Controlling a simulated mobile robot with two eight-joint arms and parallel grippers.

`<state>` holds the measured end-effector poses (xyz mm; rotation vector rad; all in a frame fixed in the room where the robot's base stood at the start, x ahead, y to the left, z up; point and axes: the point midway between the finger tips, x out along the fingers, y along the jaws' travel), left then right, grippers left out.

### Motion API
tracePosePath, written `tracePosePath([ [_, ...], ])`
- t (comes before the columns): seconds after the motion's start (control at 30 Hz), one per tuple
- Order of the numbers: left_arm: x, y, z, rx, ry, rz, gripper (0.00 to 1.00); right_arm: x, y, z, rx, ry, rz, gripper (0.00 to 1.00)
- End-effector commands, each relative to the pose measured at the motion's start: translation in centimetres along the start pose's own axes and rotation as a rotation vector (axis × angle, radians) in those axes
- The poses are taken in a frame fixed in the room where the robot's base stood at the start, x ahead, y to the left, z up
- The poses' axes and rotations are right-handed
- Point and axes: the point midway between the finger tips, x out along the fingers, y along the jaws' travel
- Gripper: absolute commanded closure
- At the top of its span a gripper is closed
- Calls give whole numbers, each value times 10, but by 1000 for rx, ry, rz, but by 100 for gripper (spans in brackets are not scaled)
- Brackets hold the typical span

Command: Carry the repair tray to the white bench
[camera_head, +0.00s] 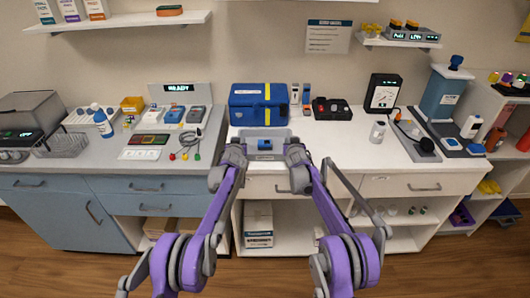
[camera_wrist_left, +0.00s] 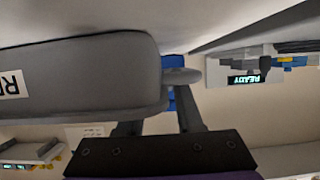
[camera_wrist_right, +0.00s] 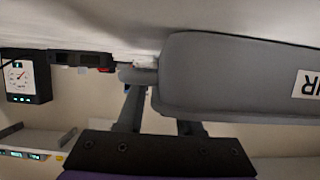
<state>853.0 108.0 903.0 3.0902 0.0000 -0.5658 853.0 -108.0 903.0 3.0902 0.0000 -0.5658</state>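The repair tray (camera_head: 282,133) is a shallow grey tray with a small blue item (camera_head: 265,145) in it. It is level at the white bench (camera_head: 345,140), near the front edge; I cannot tell whether it touches the top. My left gripper (camera_head: 238,143) is at its left end and my right gripper (camera_head: 292,148) at its right end. In the left wrist view the tray's grey wall (camera_wrist_left: 80,75) fills the left, and the fingers close around its end handle (camera_wrist_left: 182,76). The right wrist view shows the wall (camera_wrist_right: 230,75) and handle (camera_wrist_right: 135,76) likewise. Some fingertips are hidden.
A blue case (camera_head: 258,104) stands directly behind the tray. A black parts box (camera_head: 331,109), a gauge (camera_head: 382,93) and a white bottle (camera_head: 377,132) stand to the right. The grey-blue bench (camera_head: 100,165) on the left carries a lit panel and tools. Bench top right of the tray is clear.

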Motion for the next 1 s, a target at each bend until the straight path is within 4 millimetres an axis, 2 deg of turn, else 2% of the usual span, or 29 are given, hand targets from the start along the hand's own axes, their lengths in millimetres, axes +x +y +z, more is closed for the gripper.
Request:
tracePosePath([
  [0.2, -1, 0, 0, 0, 0, 0, 65, 0, 0, 0, 0, 0, 0, 65],
  [0.37, -13, 0, -1, 0, 0, 0, 65, 0, 0, 0, 0, 0, 0, 65],
  [0.8, -88, 0, 0, 0, -1, 0, 65, 0, 0, 0, 0, 0, 0, 65],
  [1.0, -112, 0, 0, 0, -1, 0, 65, 0, 0, 0, 0, 0, 0, 65],
])
